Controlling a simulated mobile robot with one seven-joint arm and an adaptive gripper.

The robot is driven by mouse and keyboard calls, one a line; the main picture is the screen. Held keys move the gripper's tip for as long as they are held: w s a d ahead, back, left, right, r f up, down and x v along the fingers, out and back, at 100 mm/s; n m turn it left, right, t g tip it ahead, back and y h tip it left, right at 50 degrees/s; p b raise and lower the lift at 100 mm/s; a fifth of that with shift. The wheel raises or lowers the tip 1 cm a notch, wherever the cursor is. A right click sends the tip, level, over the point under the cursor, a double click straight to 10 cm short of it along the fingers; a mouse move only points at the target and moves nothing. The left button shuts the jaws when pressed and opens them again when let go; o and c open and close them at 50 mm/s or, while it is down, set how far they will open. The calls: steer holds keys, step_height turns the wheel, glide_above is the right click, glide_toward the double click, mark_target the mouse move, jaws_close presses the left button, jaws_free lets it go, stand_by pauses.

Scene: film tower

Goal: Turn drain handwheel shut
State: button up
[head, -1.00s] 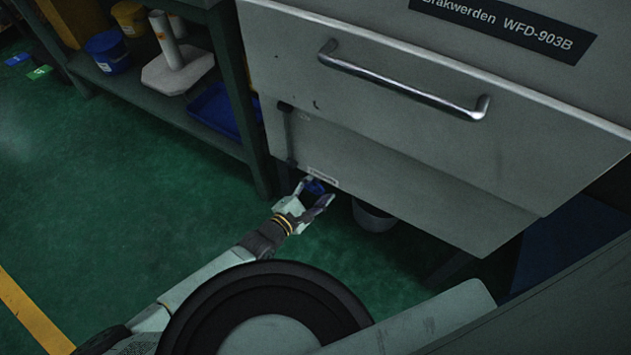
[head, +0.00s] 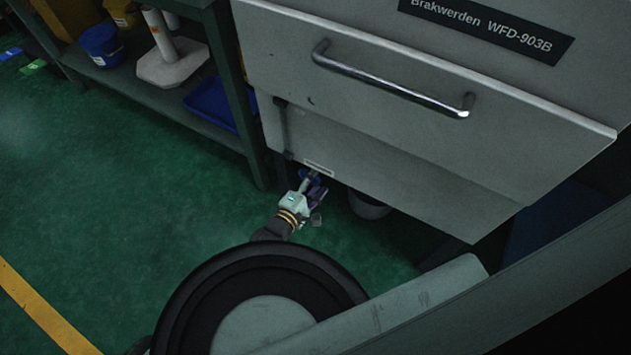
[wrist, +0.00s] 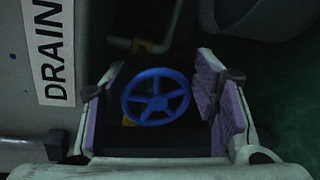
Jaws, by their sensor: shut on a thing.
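The blue spoked drain handwheel (wrist: 157,103) is under the lower edge of the grey cabinet, beside a "DRAIN" label (wrist: 54,52). A little of its blue shows in the head view (head: 304,175), mostly hidden by my fingers. My gripper (head: 314,186) reaches under the cabinet's lower edge. In the wrist view my gripper (wrist: 162,100) has its purple-padded fingers on either side of the wheel, shut on its rim. The exact contact points are dark and hard to see.
The grey cabinet (head: 400,140) with a bar handle (head: 390,82) hangs over the wheel. A bucket (head: 368,207) stands to the right below it. A yellowish pipe (wrist: 150,46) runs behind the wheel. A shelf (head: 165,107) stands left; green floor is open in front.

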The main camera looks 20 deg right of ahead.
steer(key=shift+w+a+r, duration=0.3)
steer(key=shift+w+a, duration=0.05)
steer(key=shift+w, duration=0.05)
steer(key=o, duration=1)
steer(key=shift+o, duration=0.3)
steer(key=shift+s+d, duration=0.1)
steer(key=shift+s+d, duration=0.1)
steer(key=shift+d, duration=0.05)
steer(key=v, duration=0.8)
steer(key=shift+f, duration=0.15)
